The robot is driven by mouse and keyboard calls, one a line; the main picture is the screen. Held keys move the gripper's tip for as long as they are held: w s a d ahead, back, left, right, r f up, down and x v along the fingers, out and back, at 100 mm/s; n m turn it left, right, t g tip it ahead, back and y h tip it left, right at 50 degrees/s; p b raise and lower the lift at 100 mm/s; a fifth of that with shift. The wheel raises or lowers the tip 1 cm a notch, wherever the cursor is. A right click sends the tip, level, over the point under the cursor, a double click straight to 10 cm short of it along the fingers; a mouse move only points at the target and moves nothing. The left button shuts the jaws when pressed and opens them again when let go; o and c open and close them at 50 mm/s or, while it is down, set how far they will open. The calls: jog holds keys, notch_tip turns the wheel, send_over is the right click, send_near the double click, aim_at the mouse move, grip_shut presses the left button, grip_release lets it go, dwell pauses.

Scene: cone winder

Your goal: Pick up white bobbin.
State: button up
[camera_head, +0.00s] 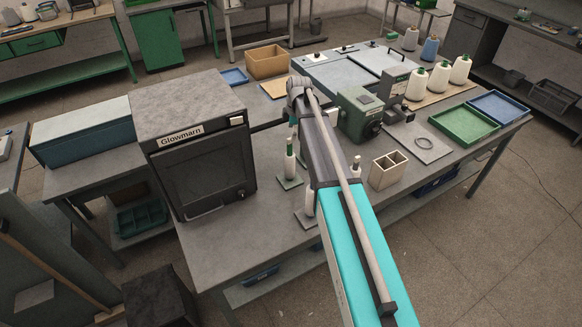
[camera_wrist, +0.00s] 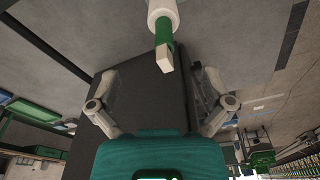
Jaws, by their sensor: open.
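In the wrist view, the two fingers of my gripper (camera_wrist: 155,76) stand wide apart with nothing between their tips. A white bobbin (camera_wrist: 162,14) shows at the top edge of that view, cut off by the frame. A green stem with a pale squared end extends from it toward the gap between the fingers, apart from both. In the head view, a slim white bobbin (camera_head: 290,167) stands upright on a small green base left of my arm. A second pale bobbin (camera_head: 310,203) on a base is partly hidden behind my arm.
A dark Glowmarn cabinet (camera_head: 203,150) stands close on the left. A green machine (camera_head: 360,115) and a beige divided box (camera_head: 388,171) are right of my arm. Several white cones (camera_head: 440,78), a green tray (camera_head: 463,125) and a blue tray (camera_head: 498,106) lie further right.

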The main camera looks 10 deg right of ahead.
aim_at(290, 143)
jog(key=shift+a+f+b, duration=0.15)
jog(key=shift+f+b, duration=0.7)
jog(key=shift+f, duration=0.3)
jog(key=shift+s+a+f+b, duration=0.1)
jog(key=shift+a+f+b, duration=0.1)
jog(key=shift+f+b, duration=1.1)
jog(key=shift+s+a+f+b, duration=0.1)
jog(key=shift+a+f+b, duration=0.05)
jog(key=shift+f+b, duration=1.15)
jog(key=shift+c, duration=0.3)
jog(key=c, duration=0.9)
jog(key=shift+r, duration=0.25)
